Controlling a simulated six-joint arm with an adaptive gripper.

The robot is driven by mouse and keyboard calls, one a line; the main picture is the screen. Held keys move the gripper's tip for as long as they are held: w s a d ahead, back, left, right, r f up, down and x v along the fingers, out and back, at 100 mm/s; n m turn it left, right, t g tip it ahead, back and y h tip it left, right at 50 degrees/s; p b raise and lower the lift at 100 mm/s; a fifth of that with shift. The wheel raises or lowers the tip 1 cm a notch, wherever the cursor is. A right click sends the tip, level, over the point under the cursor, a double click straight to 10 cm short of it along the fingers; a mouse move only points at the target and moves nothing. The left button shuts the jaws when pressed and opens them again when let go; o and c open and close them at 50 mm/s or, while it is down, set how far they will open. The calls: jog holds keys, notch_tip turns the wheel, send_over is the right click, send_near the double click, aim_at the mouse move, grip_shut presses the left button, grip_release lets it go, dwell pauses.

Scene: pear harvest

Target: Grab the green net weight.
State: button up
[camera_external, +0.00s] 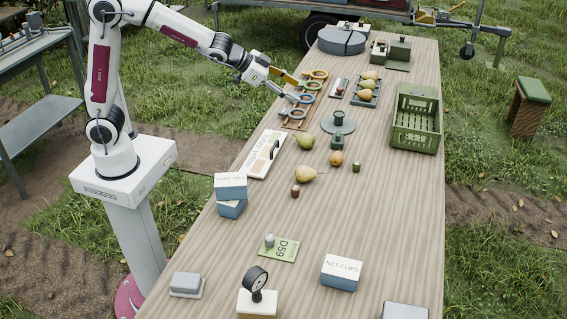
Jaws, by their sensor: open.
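A small dark green cylinder (356,166), which looks like the green net weight, stands on the wooden table (390,220). It is right of and slightly below an orange-yellow round fruit (337,158). My gripper (285,86) is open over the table's left edge, beside the ring-handled tools (315,74). It is well up and left of the green cylinder, and apart from it. The fingertips overlap the tools in the picture, so I cannot tell whether they touch.
A green crate (416,120) stands to the right. A grey cylinder (270,240) stands by a green D59 card (285,250). The table's right middle is clear.

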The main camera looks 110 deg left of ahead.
jog(key=w+a+f+t, duration=0.2)
jog(key=w+a+f, duration=0.5)
jog(key=a+f, duration=0.5)
jog(key=a+f+h, duration=0.2)
jog(key=a+f, duration=0.4)
jog(key=t+h, duration=0.1)
jog(key=t, duration=0.1)
send_near(338, 139)
jog(key=shift+w+a+r+m, duration=0.15)
jog(key=shift+w+a, duration=0.3)
jog(key=shift+a, duration=0.05)
jog(key=shift+w+a+r+m, duration=0.15)
jog(key=shift+w+a, duration=0.25)
jog(key=shift+a, duration=0.15)
jog(key=shift+s+a+f, duration=0.1)
jog(key=shift+s+f, duration=0.05)
jog(key=shift+f, duration=0.3)
jog(key=shift+x, duration=1.35)
